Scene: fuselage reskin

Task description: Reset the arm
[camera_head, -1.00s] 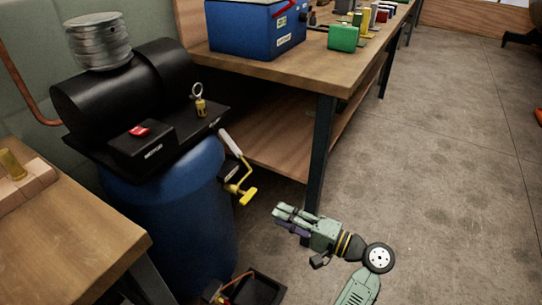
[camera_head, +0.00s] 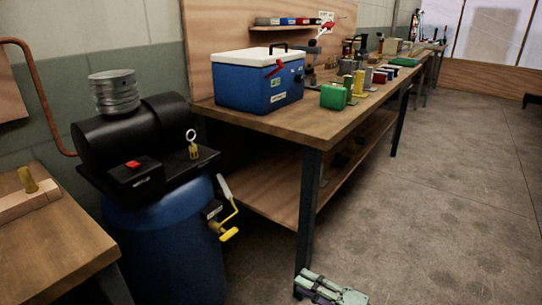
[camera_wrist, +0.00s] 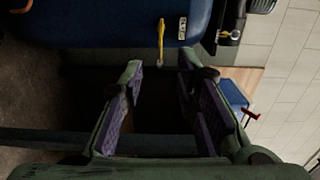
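My gripper (camera_head: 306,284) shows at the bottom edge of the head view, in front of the near leg of the long workbench. Most of my arm is out of that view. In the wrist view my gripper (camera_wrist: 160,68) has its two green fingers with purple pads apart, with a dark gap between them and nothing held. The blue barrel (camera_head: 172,245) with a yellow-handled valve (camera_head: 229,234) stands to the left of my gripper. The barrel (camera_wrist: 110,25) and yellow handle (camera_wrist: 161,42) are beyond the fingertips in the wrist view, apart from them.
The long workbench (camera_head: 290,125) holds a blue cooler (camera_head: 258,84), a green container (camera_head: 333,97) and several tools. A black tank (camera_head: 130,133) sits on the barrel. A smaller wooden table (camera_head: 60,240) is at the left. The floor (camera_head: 450,210) at the right is clear.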

